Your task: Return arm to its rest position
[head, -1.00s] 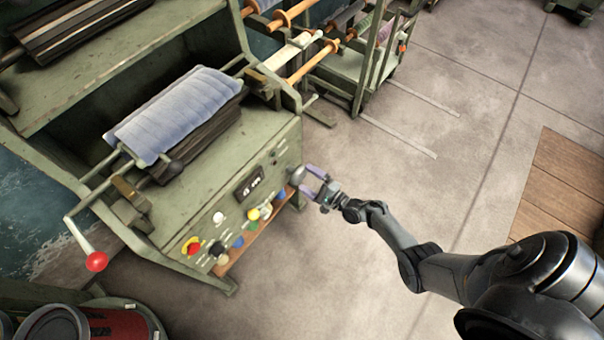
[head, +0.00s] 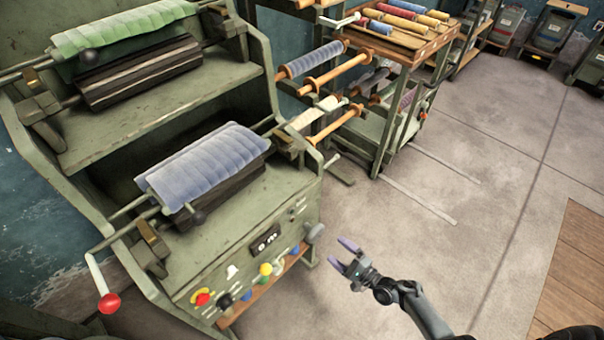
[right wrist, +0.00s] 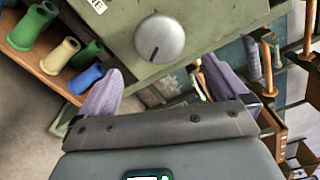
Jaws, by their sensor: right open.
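My right gripper (head: 342,254) is open and empty in the head view, over the floor just right of the green machine (head: 215,265). Its purple fingers point up and left toward a grey round knob (head: 315,232) on the machine's right end, with a gap between them. In the right wrist view the two fingers (right wrist: 158,92) are spread wide, and the knob (right wrist: 160,39) shows beyond them with a dark pointer line. My left gripper is not in view.
The machine carries a blue padded roll (head: 205,165) and a crank with a red handle (head: 108,303). A wooden-topped cart (head: 425,45) with spools stands behind. A wooden platform (head: 575,275) lies at right. Concrete floor (head: 470,225) between is clear.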

